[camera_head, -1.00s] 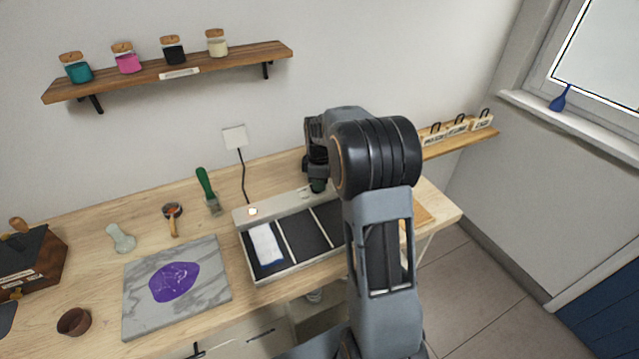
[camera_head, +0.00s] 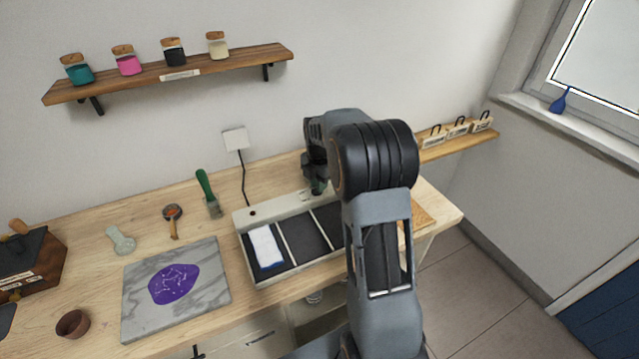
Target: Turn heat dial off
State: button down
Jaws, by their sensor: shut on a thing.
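A white warming tray (camera_head: 246,252) with dark compartments stands on the wooden bench, and a raised white panel (camera_head: 275,206) runs along its back edge. A small round indicator (camera_head: 252,212) at the panel's left end is dark. My gripper (camera_head: 318,188) is at the right part of this panel, pointing down, with its jaws shut on the heat dial. The dial itself is mostly hidden by the jaws and my arm, so its pointer cannot be read. My arm also covers the tray's right end.
Left of the tray are a marble slab (camera_head: 213,294) with a purple patch (camera_head: 174,285), a green-handled brush (camera_head: 208,192) and a small ladle (camera_head: 172,214). A jar shelf (camera_head: 215,68) hangs above.

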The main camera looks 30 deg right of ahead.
jog(key=shift+w+n, duration=0.1)
jog(key=shift+n, duration=0.8)
jog(key=c, duration=1.1)
grip_release()
jog(key=shift+c, duration=0.2)
notch_tip(320, 180, up, 14)
jog(key=shift+f, duration=0.1)
